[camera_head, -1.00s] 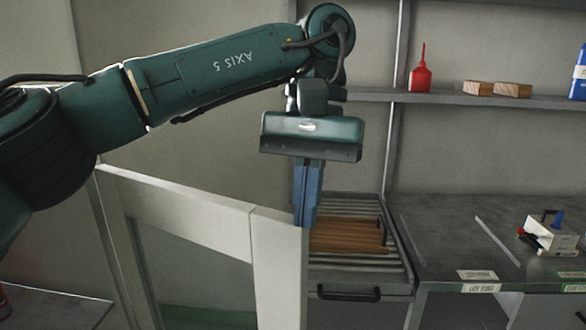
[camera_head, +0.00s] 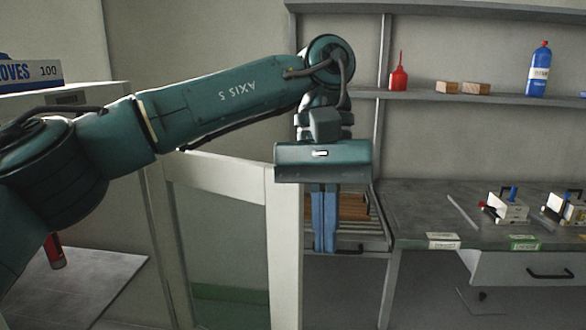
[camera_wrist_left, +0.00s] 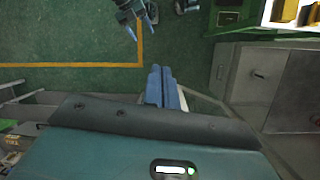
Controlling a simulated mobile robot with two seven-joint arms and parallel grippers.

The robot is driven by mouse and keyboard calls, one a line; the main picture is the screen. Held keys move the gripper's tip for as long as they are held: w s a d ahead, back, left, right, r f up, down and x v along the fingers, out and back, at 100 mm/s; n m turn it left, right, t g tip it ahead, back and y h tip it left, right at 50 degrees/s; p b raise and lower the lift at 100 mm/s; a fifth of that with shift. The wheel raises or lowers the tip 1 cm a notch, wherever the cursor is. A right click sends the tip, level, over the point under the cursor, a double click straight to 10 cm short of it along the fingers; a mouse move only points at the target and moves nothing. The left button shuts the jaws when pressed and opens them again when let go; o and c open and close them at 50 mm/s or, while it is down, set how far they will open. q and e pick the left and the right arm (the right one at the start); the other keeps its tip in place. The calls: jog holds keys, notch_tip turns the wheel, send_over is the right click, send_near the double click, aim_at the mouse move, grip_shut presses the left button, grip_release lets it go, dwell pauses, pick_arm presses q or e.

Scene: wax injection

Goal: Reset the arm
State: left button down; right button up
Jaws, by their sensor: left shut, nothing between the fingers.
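My left arm (camera_head: 235,95) reaches in from the left in the head view, with its gripper (camera_head: 325,248) hanging down. The blue fingers are together and empty. They are in front of the open drawer (camera_head: 352,207) with wooden slats, beside the white door frame (camera_head: 283,240). In the left wrist view the same gripper (camera_wrist_left: 161,70) shows its closed blue fingers over the floor. What looks like my right gripper (camera_wrist_left: 130,28) shows at the top of that view, too small to judge its jaws.
A grey workbench (camera_head: 415,210) on the right bears small white moulds (camera_head: 508,207). The shelf (camera_head: 420,95) above holds a red bottle (camera_head: 398,75), wooden blocks (camera_head: 462,87) and a blue bottle (camera_head: 539,72). A glove box (camera_head: 30,72) is at far left. Green floor (camera_wrist_left: 60,45) lies open.

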pick_arm(q)
jog(key=s+d+f+n+g+h+p, duration=0.1)
jog(key=s+d+f+n+g+h, duration=0.15)
jog(key=d+n+g+h, duration=0.35)
jog(key=s+d+f+n+g+h, duration=0.2)
jog(key=s+d+n+g+h, duration=0.15)
jog(key=d+h, duration=0.3)
jog(key=w+a+f+m+t+h+p, duration=0.15)
jog(key=w+a+f+m+t, duration=0.4)
jog(key=m+t, duration=0.9)
jog(key=w+a+f+m+t+h, duration=0.3)
jog(key=w+a+f+m+t, duration=0.3)
jog(key=m+t, duration=0.85)
jog(key=s+a+f+n+t+y, duration=0.1)
jog(key=s+a+f+n+y, duration=0.1)
jog(key=a+f+n+y, duration=0.7)
jog(key=s+a+f+n+g+y, duration=0.2)
jog(key=s+a+f+n+g, duration=0.1)
jog(key=s+a+f+n, duration=0.2)
jog(key=s+a+f+n+g+y+p, duration=0.1)
jog(key=s+a+f+n+g+y, duration=0.1)
jog(key=s+a+f+n, duration=0.3)
jog(key=s+f+n+g, duration=0.1)
jog(key=s+f, duration=0.3)
jog(key=f, duration=0.2)
jog(key=shift+a+f+y, duration=0.15)
jog(key=shift+f+y, duration=0.15)
jog(key=shift+y, duration=0.1)
